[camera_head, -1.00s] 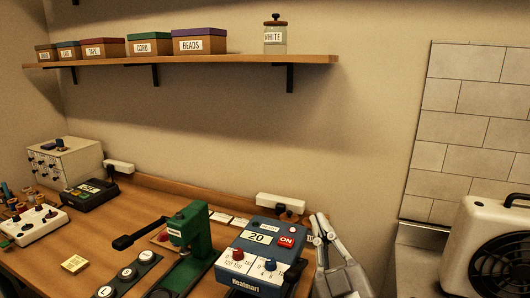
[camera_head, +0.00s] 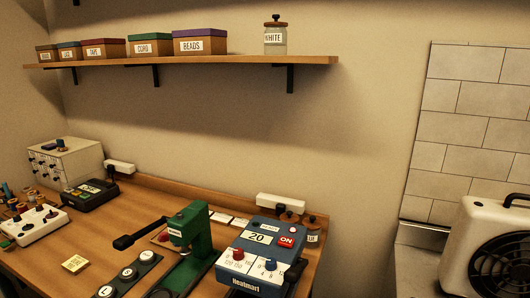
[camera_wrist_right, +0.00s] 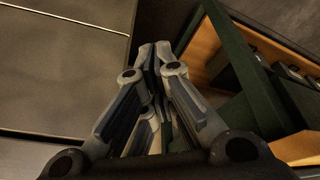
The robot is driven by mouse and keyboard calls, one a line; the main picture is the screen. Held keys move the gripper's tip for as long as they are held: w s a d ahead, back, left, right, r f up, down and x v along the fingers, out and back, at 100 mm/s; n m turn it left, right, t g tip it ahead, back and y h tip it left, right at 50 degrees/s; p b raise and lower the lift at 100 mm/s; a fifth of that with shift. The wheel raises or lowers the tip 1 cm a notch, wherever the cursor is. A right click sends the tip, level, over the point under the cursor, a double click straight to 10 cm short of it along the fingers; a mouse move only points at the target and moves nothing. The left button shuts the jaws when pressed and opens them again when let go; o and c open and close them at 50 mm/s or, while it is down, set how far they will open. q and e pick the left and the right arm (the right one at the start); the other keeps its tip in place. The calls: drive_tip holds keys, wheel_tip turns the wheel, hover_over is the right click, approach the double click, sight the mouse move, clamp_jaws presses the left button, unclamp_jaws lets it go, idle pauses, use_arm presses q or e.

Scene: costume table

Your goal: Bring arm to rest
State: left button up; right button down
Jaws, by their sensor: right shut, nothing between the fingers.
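The heat press (camera_head: 262,260) is a blue and white box at the right end of the table in the head view, marked "Heatmart". Its display (camera_head: 260,237) reads 20. A red switch (camera_head: 286,241) beside the display reads "ON". The press is not seen in that view. My left gripper is in neither view.
A green hand press (camera_head: 190,235) with a black lever stands left of the heat press. A white power block (camera_head: 281,203) and small jars are behind it. A white heater (camera_head: 490,245) stands at the right. The wrist view shows a dark green frame (camera_wrist_right: 240,75) close by.

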wheel_tip(320, 180, down, 23)
drive_tip(key=s+g, duration=0.1)
drive_tip(key=s, duration=0.2)
drive_tip(key=s+d+f+g, duration=0.1)
drive_tip(key=s+d+f, duration=0.2)
drive_tip(key=s+f, duration=1.2)
drive_tip(key=shift+s, duration=0.6)
